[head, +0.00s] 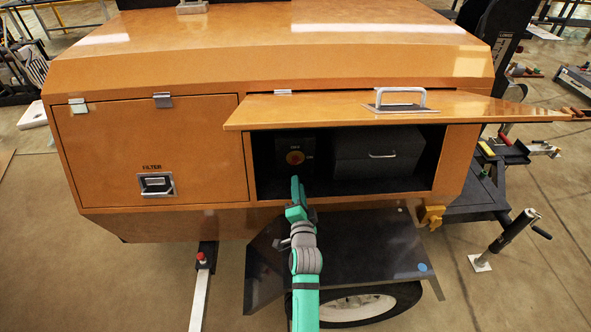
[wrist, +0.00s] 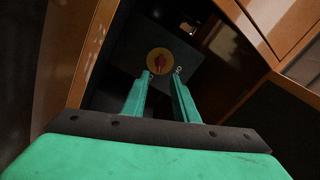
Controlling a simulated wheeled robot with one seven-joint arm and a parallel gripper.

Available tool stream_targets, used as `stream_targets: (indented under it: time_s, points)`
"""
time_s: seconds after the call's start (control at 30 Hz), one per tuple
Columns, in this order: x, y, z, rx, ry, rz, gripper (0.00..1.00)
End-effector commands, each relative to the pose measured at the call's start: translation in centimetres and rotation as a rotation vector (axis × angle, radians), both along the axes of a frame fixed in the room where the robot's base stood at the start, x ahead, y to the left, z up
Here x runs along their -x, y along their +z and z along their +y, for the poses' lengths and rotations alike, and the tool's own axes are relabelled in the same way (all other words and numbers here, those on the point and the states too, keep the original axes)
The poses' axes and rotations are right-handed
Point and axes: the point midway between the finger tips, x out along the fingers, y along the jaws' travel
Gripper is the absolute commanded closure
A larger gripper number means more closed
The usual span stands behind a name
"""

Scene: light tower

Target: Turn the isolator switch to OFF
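The isolator switch (head: 295,158) is a red knob on a yellow round plate, set on a dark panel at the back of the open compartment. In the wrist view the red knob (wrist: 160,61) lies beyond and between my fingertips, nearer the left one. My gripper (head: 297,182) is at the compartment's lower front edge, just below the switch in the head view. In the wrist view its two green fingers (wrist: 164,72) stand apart with nothing between them, apparently short of the knob. The labels by the switch are too small to read surely.
The compartment door (head: 345,108) is raised above the opening. A dark grey box with a handle (head: 378,155) fills the compartment's right side. A closed FILTER door (head: 150,150) is to the left. A dark fender (head: 345,250) and wheel lie below my arm.

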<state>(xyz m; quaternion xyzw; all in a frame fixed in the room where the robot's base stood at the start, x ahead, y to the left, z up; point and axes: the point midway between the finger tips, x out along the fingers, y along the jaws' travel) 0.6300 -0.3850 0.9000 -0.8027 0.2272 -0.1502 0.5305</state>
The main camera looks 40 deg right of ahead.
Motion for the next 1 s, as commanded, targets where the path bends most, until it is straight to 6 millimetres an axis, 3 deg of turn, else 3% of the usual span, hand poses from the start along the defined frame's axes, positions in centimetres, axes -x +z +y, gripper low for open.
stream_targets:
  time_s: [0.5,0.7,1.0]
  points:
    - [-6.9,0.1,-4.3,0.0,0.0,-0.001,0.73]
    - [-8.1,0.0,-4.9,0.002,0.001,0.001,0.73]
    - [-8.2,0.0,-5.0,0.002,0.001,0.001,0.73]
